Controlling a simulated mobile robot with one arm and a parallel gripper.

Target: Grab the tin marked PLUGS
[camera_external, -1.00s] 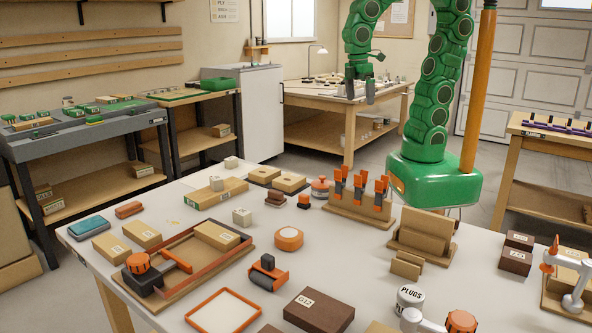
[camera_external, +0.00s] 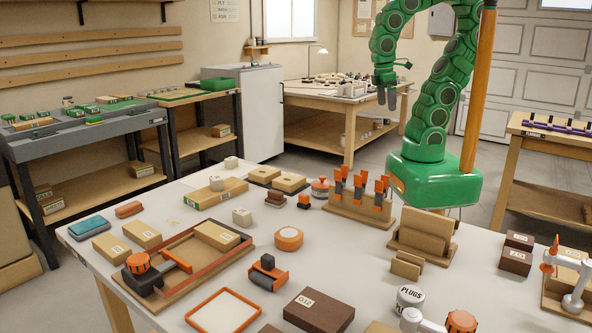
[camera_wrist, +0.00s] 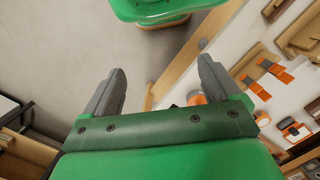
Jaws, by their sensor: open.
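The tin marked PLUGS (camera_external: 410,297) is a small white and grey round tin standing upright on the near right part of the white bench top (camera_external: 352,268). Its label faces the external camera. My gripper (camera_external: 387,100) is high up behind the bench in the external view, far from the tin, with its fingers pointing down. In the wrist view my gripper (camera_wrist: 158,85) shows two dark fingers spread wide with nothing between them. I cannot make out the tin in the wrist view.
A white and orange fixture (camera_external: 440,322) stands close beside the tin. A dark brown box marked G12 (camera_external: 318,310) lies to its left. A cardboard holder (camera_external: 424,238) and a rack of orange-handled tools (camera_external: 360,200) stand behind it. Dark boxes (camera_external: 516,255) are to its right.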

